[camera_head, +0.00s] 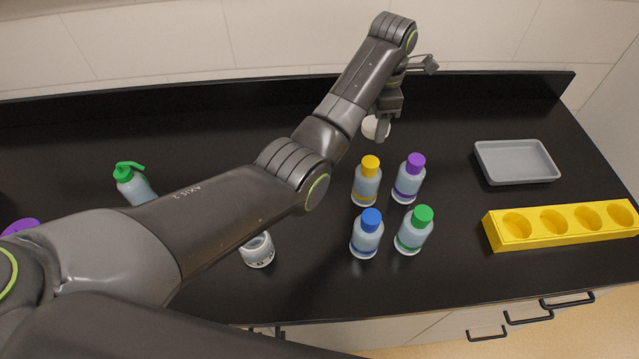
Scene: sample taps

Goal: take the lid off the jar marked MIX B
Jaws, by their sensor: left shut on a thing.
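A small white jar (257,251) stands on the black counter just below my left forearm, which hides part of its surroundings. Its top looks open, with a pale rim and a greyish inside. Dark marks show on its side, but they are too small to read. My left gripper (384,128) is at the back of the counter, behind the bottles, pointing down. It is shut on a round white lid (371,129), partly hidden by the fingers. I cannot tell whether the lid touches the counter. My right gripper is not in view.
Bottles with yellow (367,181), purple (408,178), blue (366,233) and green (413,230) caps stand mid-counter. A grey tray (483,160) and a yellow holed rack (510,242) are at right. A green-topped bottle (134,188) and a purple thing (20,226) are at left.

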